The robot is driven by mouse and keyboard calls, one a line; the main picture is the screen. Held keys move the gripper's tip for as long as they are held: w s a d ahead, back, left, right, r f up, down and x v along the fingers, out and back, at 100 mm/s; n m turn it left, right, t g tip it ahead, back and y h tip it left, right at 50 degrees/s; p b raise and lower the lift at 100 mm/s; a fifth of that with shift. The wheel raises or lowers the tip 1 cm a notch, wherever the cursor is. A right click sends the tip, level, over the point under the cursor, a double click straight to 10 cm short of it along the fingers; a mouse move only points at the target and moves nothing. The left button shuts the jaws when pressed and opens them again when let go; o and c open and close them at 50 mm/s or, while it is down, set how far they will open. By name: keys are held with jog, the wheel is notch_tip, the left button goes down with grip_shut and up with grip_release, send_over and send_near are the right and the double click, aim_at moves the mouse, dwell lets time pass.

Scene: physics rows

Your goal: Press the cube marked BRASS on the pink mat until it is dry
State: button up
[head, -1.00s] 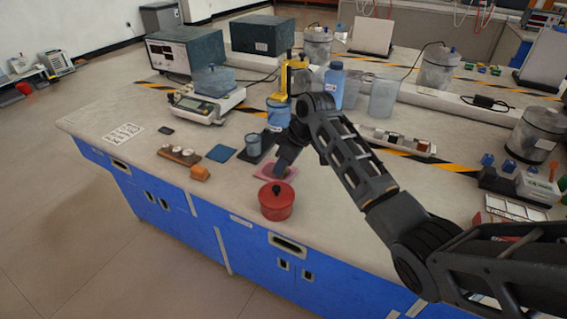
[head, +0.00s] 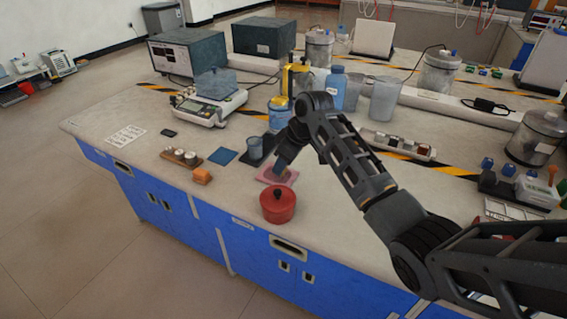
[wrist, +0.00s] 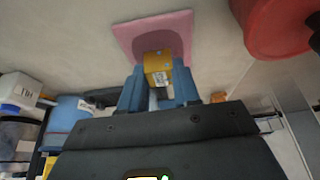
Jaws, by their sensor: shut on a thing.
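The pink mat (head: 265,178) lies on the bench behind the red pot, and it also shows in the wrist view (wrist: 128,37). A darker rounded patch covers its middle; I cannot tell wetness from shadow. My gripper (wrist: 158,84) has its blue fingers shut on a brass-yellow cube (wrist: 157,60) over this patch. The cube has a pale marked face, too small to read surely. In the head view my gripper (head: 280,168) points down at the mat and mostly hides the cube. I cannot tell whether the cube touches the mat.
A red lidded pot (head: 278,206) stands close in front of the mat. A dark mat with a grey-blue cup (head: 255,148) is just left of my gripper. An orange block (head: 202,176), a wooden tray (head: 180,158) and a blue square (head: 223,156) lie farther left.

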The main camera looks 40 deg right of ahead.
jog(key=shift+f, duration=0.7)
dwell(2.1)
jog(key=shift+s+r, duration=0.1)
jog(key=shift+r, duration=0.05)
jog(key=shift+s+d+r+p, duration=0.1)
jog(key=shift+s+r+p, duration=0.1)
jog(key=shift+r+p, duration=0.55)
jog(key=shift+f, duration=0.1)
jog(key=shift+r+p, duration=2.45)
jog(key=shift+r, duration=0.05)
